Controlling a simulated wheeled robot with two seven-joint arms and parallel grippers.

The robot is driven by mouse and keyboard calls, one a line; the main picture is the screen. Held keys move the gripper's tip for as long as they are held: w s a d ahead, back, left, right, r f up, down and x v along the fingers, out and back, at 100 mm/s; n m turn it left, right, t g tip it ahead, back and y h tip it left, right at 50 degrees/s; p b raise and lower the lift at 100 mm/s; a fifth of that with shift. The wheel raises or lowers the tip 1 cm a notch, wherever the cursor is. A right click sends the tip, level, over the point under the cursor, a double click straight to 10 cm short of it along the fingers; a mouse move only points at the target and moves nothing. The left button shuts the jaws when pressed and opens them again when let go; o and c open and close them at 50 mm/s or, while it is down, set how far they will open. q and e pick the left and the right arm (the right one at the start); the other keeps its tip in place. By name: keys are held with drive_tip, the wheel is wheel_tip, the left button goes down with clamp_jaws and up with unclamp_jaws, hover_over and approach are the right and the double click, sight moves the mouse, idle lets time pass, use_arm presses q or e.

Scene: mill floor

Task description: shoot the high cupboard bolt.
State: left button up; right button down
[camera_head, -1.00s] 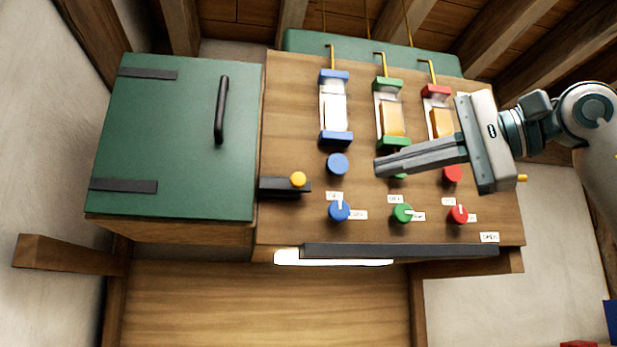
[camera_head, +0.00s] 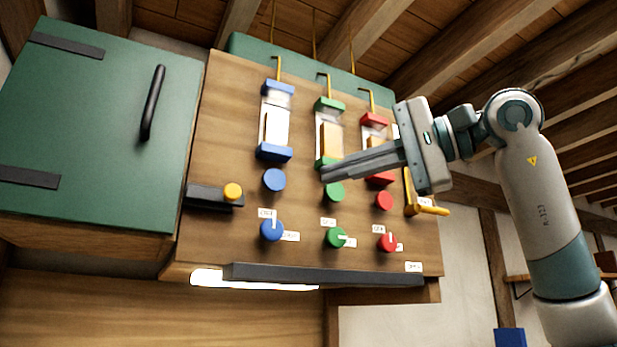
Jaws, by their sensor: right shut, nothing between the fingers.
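The cupboard's green door (camera_head: 95,125) is at the left, with a dark vertical handle (camera_head: 152,103) and two dark hinge straps on its left side. The bolt (camera_head: 207,197) is a dark bar with a yellow knob (camera_head: 233,191), on the wooden panel just right of the door's lower right corner. The bar's left end lies close to the door's edge; I cannot tell whether it overlaps the door. My right gripper (camera_head: 324,174) is shut and empty, in front of the green gauge, well right of the knob and a little higher. My left gripper is not in view.
The wooden panel (camera_head: 225,120) carries blue, green and red gauges, round buttons and labelled knobs (camera_head: 335,237). A yellow crank (camera_head: 428,209) is at its right edge. A dark ledge (camera_head: 325,273) runs along the bottom, with a bright strip below it.

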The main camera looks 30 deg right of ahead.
drive_tip(key=x, duration=0.2)
drive_tip(key=p, duration=0.4)
approach(218, 193)
drive_tip(key=w+d, duration=0.1)
drive_tip(key=w, duration=0.1)
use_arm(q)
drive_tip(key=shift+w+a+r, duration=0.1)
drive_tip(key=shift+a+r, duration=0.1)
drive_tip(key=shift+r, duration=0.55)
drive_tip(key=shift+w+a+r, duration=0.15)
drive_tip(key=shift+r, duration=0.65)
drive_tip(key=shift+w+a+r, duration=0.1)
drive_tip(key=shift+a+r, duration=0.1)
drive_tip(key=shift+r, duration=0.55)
use_arm(e)
drive_tip(key=shift+w+a+f, duration=0.2)
drive_tip(key=shift+a+f, duration=0.2)
drive_tip(key=shift+a, duration=0.25)
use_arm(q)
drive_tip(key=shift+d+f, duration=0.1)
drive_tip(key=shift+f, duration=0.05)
use_arm(e)
drive_tip(key=a, duration=0.4)
drive_tip(key=shift+s+a, duration=0.15)
drive_tip(key=shift+a, duration=0.2)
drive_tip(key=shift+d+r, duration=0.1)
